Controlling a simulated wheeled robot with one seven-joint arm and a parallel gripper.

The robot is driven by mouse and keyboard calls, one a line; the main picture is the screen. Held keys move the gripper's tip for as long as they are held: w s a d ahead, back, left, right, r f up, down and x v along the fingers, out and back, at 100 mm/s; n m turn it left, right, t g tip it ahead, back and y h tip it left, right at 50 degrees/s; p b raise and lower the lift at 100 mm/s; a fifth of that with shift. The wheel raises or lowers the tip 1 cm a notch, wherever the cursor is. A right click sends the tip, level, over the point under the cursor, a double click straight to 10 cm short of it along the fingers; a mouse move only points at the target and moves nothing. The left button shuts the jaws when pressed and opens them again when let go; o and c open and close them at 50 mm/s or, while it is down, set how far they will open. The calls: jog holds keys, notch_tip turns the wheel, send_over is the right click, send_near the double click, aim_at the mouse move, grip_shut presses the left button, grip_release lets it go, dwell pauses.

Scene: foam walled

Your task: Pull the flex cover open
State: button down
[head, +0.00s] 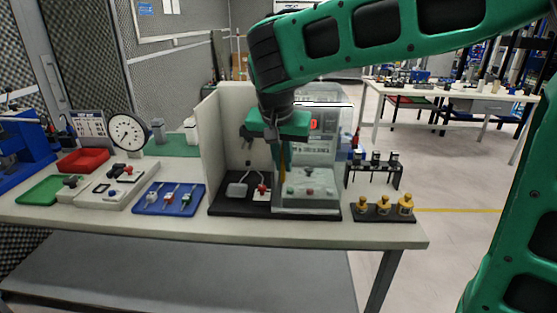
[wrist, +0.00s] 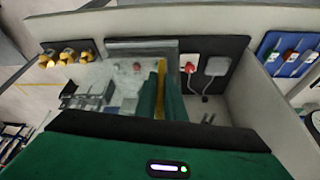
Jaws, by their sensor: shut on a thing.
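The flex cover (head: 318,205) looks like a clear, see-through cover in front of a grey unit with buttons and a red display. It stands on a black base on the bench. My gripper (head: 279,150) points down at that left side. In the wrist view its green fingers (wrist: 161,72) are close together beside the strip, shut on the cover's edge. The exact contact is hidden by the fingers.
A pale upright wall (head: 211,135) stands left of the unit. A grey plate and red switch (head: 262,191) share the base. Brass weights (head: 384,205) and a small black rack (head: 374,168) stand right. A blue tray (head: 169,199) lies left.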

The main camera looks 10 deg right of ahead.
jog(key=shift+w+d+r, duration=0.2)
jog(key=shift+w+d, duration=0.05)
jog(key=c, duration=1.9)
grip_release()
jog(key=shift+c, duration=0.2)
jog(key=shift+o, duration=0.5)
jog(key=shift+s+f, duration=0.1)
jog(key=shift+a, duration=0.1)
jog(key=v, duration=1)
jog(key=shift+r, duration=0.25)
jog(key=shift+s, duration=0.15)
